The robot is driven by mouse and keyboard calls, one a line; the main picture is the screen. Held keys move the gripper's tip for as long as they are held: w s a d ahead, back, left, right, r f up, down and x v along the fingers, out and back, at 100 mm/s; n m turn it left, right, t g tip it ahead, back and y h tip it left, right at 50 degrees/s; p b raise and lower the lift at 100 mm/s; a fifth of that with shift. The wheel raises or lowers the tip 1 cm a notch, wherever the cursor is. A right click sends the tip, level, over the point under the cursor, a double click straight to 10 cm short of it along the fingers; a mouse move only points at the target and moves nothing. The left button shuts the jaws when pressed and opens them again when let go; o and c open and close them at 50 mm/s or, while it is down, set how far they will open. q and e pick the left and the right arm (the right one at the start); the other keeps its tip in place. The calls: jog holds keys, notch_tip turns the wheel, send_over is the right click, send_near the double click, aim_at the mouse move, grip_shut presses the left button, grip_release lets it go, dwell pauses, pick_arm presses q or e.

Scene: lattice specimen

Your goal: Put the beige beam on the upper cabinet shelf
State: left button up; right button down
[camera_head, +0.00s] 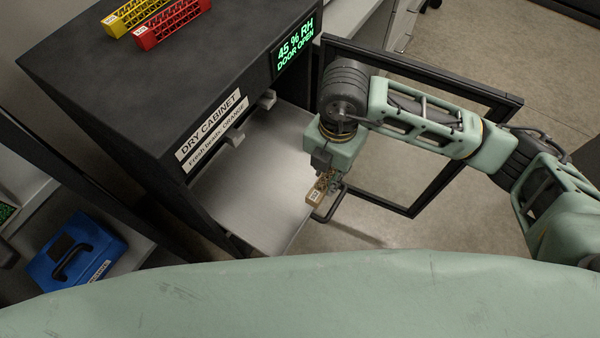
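The beige beam (315,198) shows as a short tan end with a pale label at the mouth of the cabinet. My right gripper (325,184) points down and appears shut on the beam, above the right edge of a grey metal shelf surface (265,195). The gripper hides part of the beam. The black dry cabinet (150,80) stands open, its display reading "DOOR OPEN". Its top hides most of the inside, and I cannot tell which level the grey surface is. My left gripper is not in view.
The open framed door (440,185) stands at the right, around my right arm. Pale grey pieces (267,100) jut from under the cabinet's front edge. A yellow beam (140,12) and a red beam (170,25) lie on top. A blue case (75,252) sits lower left.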

jog(key=shift+s+f, duration=0.4)
jog(key=shift+f, duration=0.35)
jog(key=shift+a+f, duration=0.2)
jog(key=shift+f, duration=0.05)
send_over(290, 180)
notch_tip(290, 180, down, 7)
jog(key=shift+w+r, duration=0.1)
notch_tip(290, 180, down, 4)
jog(key=shift+r, duration=0.1)
jog(key=shift+f, duration=0.25)
jog(key=c, duration=1.5)
grip_release()
